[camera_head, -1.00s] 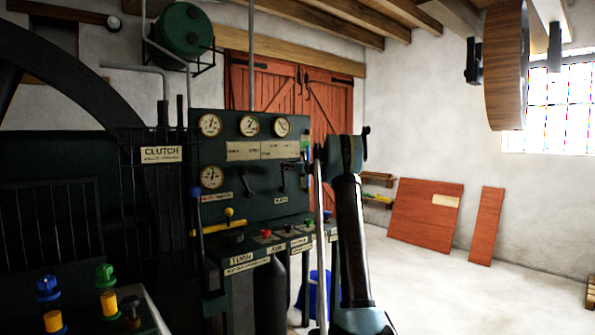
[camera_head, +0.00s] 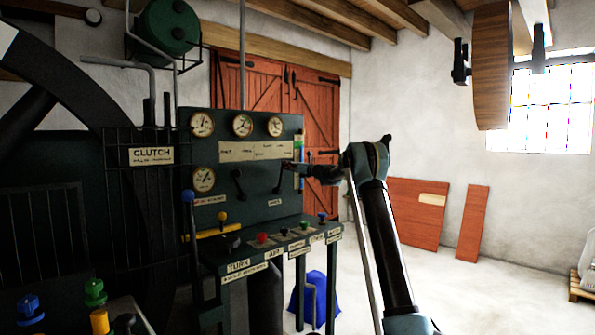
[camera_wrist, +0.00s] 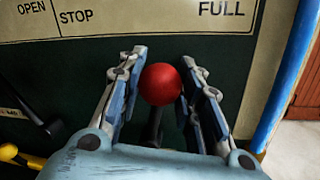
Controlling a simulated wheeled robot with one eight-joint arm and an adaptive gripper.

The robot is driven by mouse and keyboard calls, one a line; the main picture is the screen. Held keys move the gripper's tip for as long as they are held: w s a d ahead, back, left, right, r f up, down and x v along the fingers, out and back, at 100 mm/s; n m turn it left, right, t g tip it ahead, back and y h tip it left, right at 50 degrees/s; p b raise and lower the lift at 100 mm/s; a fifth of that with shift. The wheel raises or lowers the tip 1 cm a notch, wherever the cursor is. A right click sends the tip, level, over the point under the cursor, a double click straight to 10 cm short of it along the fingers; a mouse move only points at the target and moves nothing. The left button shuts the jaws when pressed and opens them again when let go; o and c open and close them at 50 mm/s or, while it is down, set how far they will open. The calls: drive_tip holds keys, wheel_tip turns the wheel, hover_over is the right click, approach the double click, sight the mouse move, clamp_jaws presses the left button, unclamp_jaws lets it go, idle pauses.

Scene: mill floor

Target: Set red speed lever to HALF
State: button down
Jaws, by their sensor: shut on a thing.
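The red speed lever's ball knob (camera_wrist: 161,84) sits between my gripper's two fingers (camera_wrist: 160,88) in the wrist view. Its dark stem (camera_wrist: 154,125) runs down from the knob, nearly upright. Behind it, the label plate (camera_wrist: 150,22) reads STOP at left and FULL at right, and the knob lies below the stretch between them. HALF cannot be read. In the head view, my gripper (camera_head: 290,167) reaches left to the top of the dark lever (camera_head: 279,181) on the green panel (camera_head: 222,130). The fingers hide the knob there.
A second dark lever (camera_head: 238,184) stands left on the same panel. Below is a ledge with coloured buttons (camera_head: 262,238). A blue-knobbed lever (camera_head: 188,196) and the caged clutch wheel (camera_head: 100,190) are at left.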

drive_tip(key=shift+d, duration=0.1)
drive_tip(key=c, duration=1.1)
unclamp_jaws()
drive_tip(key=v, duration=1.2)
drive_tip(key=shift+f, duration=0.1)
